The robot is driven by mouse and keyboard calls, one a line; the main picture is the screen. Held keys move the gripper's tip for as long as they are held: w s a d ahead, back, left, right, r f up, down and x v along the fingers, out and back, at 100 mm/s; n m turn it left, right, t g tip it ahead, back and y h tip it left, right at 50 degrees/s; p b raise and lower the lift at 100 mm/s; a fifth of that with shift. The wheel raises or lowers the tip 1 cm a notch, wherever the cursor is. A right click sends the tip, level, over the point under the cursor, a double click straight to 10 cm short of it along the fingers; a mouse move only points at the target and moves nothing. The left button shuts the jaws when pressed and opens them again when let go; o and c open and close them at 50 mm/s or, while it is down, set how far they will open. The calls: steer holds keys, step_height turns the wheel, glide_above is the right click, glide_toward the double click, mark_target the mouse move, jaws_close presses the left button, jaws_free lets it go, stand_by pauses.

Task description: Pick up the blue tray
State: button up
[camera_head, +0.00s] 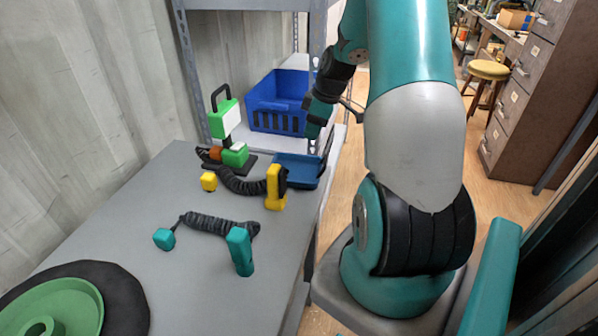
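The blue tray (290,172) is a shallow, dark blue tray lying flat at the far right of the grey table, close to its right edge. My gripper (321,148) points down at the tray's right side, by its rim. The fingertips are small and dark here, and part of the gripper is hidden by its own body. I cannot tell whether the fingers touch the rim, or whether they are apart or closed.
A blue crate (275,121) stands behind the tray. A yellow-handled tool (275,190) with a black coiled cord stands just left of the tray. A green device (226,118), a teal-handled tool (240,251) and a green wheel (52,308) are also on the grey table (190,290).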

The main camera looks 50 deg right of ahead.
mark_target(300, 166)
steer(key=p+x, duration=0.1)
steer(key=x, duration=0.8)
steer(key=shift+s+f, duration=0.1)
jaws_close()
